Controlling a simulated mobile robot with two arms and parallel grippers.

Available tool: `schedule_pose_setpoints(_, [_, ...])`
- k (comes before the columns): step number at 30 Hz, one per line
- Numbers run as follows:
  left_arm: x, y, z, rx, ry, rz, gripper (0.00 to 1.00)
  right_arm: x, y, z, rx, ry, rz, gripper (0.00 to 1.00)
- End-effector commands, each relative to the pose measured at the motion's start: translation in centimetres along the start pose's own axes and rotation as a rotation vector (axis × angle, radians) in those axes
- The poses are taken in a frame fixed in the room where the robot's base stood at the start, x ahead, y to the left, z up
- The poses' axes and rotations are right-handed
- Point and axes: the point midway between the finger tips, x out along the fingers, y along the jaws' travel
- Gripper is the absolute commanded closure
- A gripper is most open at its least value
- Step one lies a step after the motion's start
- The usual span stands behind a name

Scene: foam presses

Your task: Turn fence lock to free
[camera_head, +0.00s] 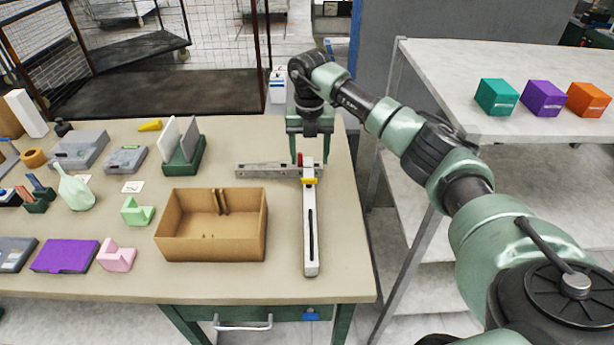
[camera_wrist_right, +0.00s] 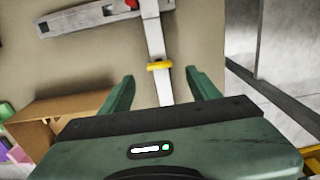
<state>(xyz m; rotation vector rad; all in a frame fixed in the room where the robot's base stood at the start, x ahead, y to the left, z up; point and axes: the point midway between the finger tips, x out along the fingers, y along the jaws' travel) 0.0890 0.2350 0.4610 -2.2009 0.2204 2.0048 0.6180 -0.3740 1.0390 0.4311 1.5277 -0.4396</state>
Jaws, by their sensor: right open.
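A T-shaped fence lies on the bench. Its long pale bar (camera_head: 311,235) has a dark slot and runs toward the front edge. Its grey cross rail (camera_head: 265,170) points left at the far end. A yellow piece (camera_head: 309,181) sits across the bar near the rail, and also shows in the right wrist view (camera_wrist_right: 160,66). A small red part (camera_wrist_right: 132,4) is by the joint. I cannot tell which part is the lock or its setting. My right gripper (camera_wrist_right: 160,84) is open and empty, near the fence's far end, with the bar between its fingers in its view. My left gripper is out of view.
An open cardboard box (camera_head: 190,250) stands just left of the bar. A green holder with upright plates (camera_head: 184,154) is behind it. Several small parts and cases fill the left of the bench. A shelf table (camera_head: 540,120) with teal, purple and orange boxes stands right.

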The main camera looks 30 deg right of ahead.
Motion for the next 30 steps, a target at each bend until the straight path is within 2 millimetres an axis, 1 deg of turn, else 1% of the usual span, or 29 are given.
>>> schedule_pose_setpoints(1, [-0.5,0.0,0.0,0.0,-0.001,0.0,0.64,0.6,0.0,-0.1,-0.001,0.005,-0.002,0.38])
schedule_pose_setpoints(6, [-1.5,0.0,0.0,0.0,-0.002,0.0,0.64,3.4,0.1,-0.2,-0.003,0.006,0.0,0.38])
schedule_pose_setpoints(9, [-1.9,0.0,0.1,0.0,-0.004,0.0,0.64,4.9,0.1,-0.2,-0.003,0.005,0.002,0.38])
schedule_pose_setpoints(12, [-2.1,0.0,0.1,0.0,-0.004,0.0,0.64,6.0,0.2,-0.1,-0.004,0.003,0.003,0.38])
schedule_pose_setpoints(16, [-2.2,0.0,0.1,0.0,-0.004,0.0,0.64,6.8,0.2,-0.2,-0.005,0.003,0.004,0.38])
schedule_pose_setpoints(23, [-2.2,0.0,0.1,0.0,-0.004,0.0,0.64,7.0,0.2,-0.1,-0.006,0.001,0.005,0.38])
schedule_pose_setpoints(24, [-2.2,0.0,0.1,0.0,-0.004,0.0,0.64,7.0,0.2,-0.1,-0.006,0.001,0.005,0.41])
schedule_pose_setpoints(26, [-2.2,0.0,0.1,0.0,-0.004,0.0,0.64,7.0,0.2,-0.1,-0.006,0.001,0.005,0.58])
schedule_pose_setpoints(27, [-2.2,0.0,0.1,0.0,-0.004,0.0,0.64,7.0,0.2,-0.1,-0.006,0.002,0.005,0.69])
schedule_pose_setpoints(29, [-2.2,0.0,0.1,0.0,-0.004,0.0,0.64,7.0,0.2,-0.1,-0.006,0.002,0.005,0.85])
schedule_pose_setpoints(30, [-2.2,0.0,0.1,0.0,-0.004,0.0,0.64,7.0,0.2,-0.1,-0.006,0.002,0.005,0.97])
